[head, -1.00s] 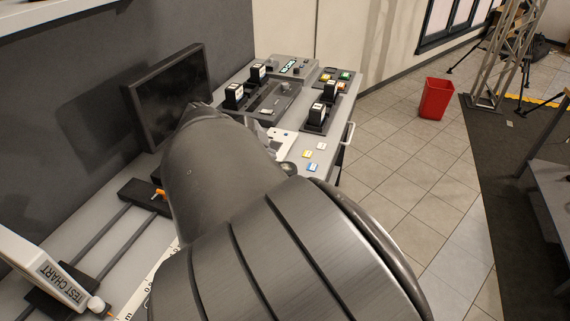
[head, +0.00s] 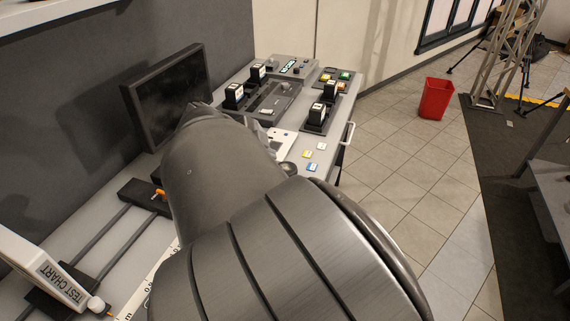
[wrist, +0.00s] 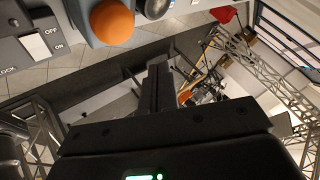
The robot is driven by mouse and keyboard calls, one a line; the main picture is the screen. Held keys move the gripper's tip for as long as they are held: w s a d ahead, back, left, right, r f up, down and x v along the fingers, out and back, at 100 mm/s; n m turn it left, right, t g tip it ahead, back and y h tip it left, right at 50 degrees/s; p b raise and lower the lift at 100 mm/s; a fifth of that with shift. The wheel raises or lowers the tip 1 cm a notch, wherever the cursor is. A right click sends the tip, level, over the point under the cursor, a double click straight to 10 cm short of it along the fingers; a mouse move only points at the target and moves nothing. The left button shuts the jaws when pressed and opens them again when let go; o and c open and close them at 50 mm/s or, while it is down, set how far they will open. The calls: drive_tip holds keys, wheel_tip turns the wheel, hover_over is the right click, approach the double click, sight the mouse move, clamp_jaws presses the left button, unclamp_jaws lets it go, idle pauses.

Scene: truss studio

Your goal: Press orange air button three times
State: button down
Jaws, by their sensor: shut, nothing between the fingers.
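In the wrist view, a round orange button (wrist: 112,22) stands out from a blue-grey panel near the top edge. My gripper (wrist: 157,68) shows below and right of it as dark fingers brought together, with nothing between them. The fingers appear apart from the button; the exact depth between them is hard to tell. In the head view my own arm hides my gripper, and I cannot make out this button there.
Beside the button are a black round knob (wrist: 153,7) and a white OFF/ON switch (wrist: 42,43). In the head view, a black monitor (head: 165,95), a grey console (head: 268,103) and small coloured cards (head: 312,167) occupy the bench. A red bin (head: 435,98) stands on the floor.

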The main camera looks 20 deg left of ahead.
drive_tip(key=shift+r, duration=1.9)
drive_tip(key=shift+f, duration=4.45)
drive_tip(key=shift+f, duration=0.4)
drive_tip(key=shift+f, duration=0.75)
drive_tip(key=shift+r, duration=1.2)
